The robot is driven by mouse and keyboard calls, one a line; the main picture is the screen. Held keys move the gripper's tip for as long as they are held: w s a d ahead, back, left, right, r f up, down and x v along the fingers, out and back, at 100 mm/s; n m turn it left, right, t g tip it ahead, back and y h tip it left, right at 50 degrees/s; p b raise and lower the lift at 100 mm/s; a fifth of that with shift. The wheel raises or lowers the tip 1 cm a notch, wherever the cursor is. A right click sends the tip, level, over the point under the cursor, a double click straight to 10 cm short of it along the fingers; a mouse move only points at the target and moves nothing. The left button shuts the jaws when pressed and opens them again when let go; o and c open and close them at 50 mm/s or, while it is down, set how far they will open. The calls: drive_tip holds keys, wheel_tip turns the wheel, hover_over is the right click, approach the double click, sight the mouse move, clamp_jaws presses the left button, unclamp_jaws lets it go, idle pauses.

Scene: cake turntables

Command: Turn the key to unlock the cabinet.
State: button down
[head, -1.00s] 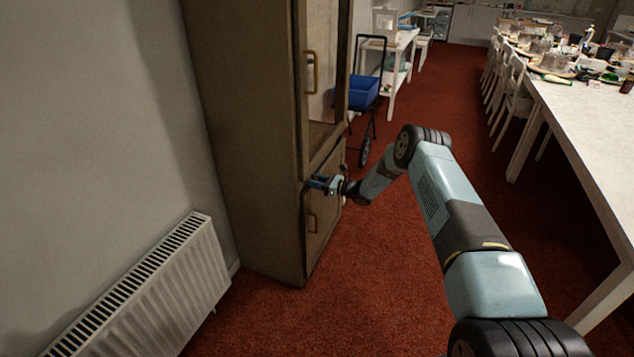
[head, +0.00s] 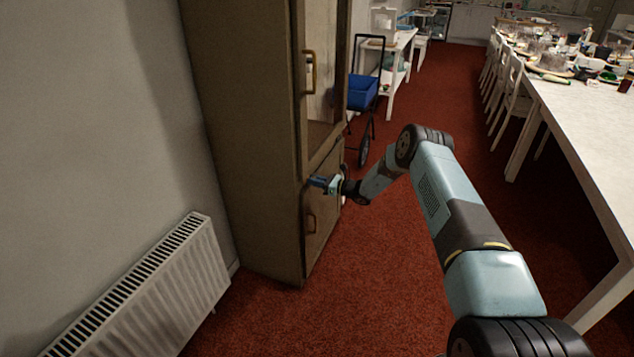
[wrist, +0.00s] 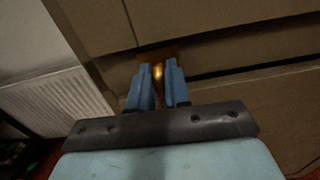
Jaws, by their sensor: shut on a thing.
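The brown cabinet (head: 245,120) stands against the wall at left, with a glazed upper door and a solid lower door (head: 322,215). My gripper (head: 314,181) is at the cabinet front, near the joint between the two doors. In the wrist view my gripper's blue fingers (wrist: 158,76) are shut on a small brass-coloured piece, which seems to be the key (wrist: 158,71). A brownish plate (wrist: 172,52) shows behind it on the cabinet front. The fingers hide most of the key, and its turn angle cannot be told.
A white radiator (head: 150,290) is on the wall at left. A cart with a blue bin (head: 362,92) stands beyond the cabinet. A long laid table (head: 590,125) is at right. Red carpet between is clear.

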drive_tip(key=m, duration=0.4)
drive_tip(key=shift+a+m, duration=0.2)
drive_tip(key=shift+m, duration=0.1)
drive_tip(key=m, duration=0.8)
drive_tip(key=shift+w, duration=0.1)
drive_tip(key=shift+f+m, duration=0.15)
drive_tip(key=shift+m, duration=2.25)
drive_tip(key=shift+d, duration=0.1)
drive_tip(key=c, duration=1.2)
unclamp_jaws()
drive_tip(key=shift+f, duration=0.1)
drive_tip(key=shift+o, duration=0.2)
drive_tip(key=shift+d, duration=0.1)
